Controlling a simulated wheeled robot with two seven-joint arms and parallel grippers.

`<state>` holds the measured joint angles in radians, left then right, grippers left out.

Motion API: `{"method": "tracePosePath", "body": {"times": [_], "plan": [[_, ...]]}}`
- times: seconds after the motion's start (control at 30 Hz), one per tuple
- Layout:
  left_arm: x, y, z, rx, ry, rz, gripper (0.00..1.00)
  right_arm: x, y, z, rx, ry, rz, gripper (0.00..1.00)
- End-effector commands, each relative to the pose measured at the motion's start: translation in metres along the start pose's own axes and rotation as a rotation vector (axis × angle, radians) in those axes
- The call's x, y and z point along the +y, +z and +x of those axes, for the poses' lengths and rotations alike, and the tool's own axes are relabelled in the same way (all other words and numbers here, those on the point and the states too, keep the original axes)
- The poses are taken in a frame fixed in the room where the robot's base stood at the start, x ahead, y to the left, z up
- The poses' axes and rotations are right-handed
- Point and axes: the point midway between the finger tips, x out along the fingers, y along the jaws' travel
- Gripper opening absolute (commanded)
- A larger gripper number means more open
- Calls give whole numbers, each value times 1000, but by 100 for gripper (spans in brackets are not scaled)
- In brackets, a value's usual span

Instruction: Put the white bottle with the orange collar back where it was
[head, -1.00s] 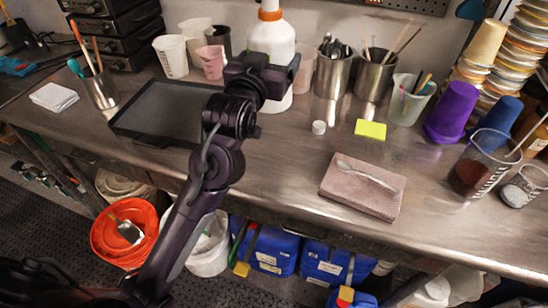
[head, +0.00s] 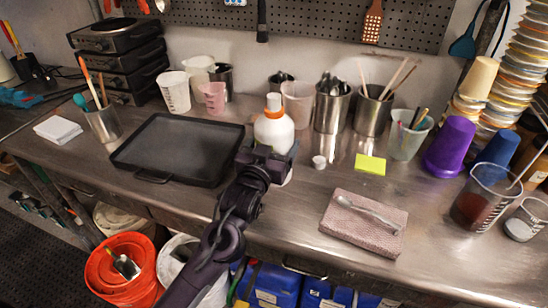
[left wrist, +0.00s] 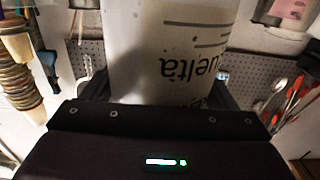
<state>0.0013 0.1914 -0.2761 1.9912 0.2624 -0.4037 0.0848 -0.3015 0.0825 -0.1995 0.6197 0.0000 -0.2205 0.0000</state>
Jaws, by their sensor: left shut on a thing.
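The white bottle (head: 272,132) with the orange collar (head: 273,113) and white cap is upright over the middle of the bench, right of the black tray. My left gripper (head: 268,152) is shut on its body from the front. In the left wrist view the bottle (left wrist: 165,40) fills the space between the fingers, its printed lettering upside down. The bottle's base is mostly hidden by my gripper, so I cannot tell whether it touches the bench. My right gripper is not in view.
Left of the bottle is the black tray (head: 178,148); behind it stand a clear cup (head: 297,103) and metal pots (head: 331,110). A small white cap (head: 319,162), yellow notes (head: 370,164) and a folded pink cloth (head: 362,225) lie to the right.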

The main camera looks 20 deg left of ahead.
Motion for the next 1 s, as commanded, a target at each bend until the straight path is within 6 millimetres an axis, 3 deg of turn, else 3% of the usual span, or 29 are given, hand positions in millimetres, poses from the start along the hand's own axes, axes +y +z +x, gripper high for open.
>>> {"method": "tracePosePath", "body": {"times": [0.4,0.77,0.8,0.93,1.0], "plan": [[0,44,0,3,0,-1,38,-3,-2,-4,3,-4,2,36],[0,48,0,4,0,-1,38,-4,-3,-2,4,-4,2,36],[0,50,0,0,0,-1,82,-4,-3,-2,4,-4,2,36],[0,49,0,0,0,-1,99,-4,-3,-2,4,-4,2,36],[0,49,0,0,0,-1,100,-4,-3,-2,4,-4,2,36]]}}
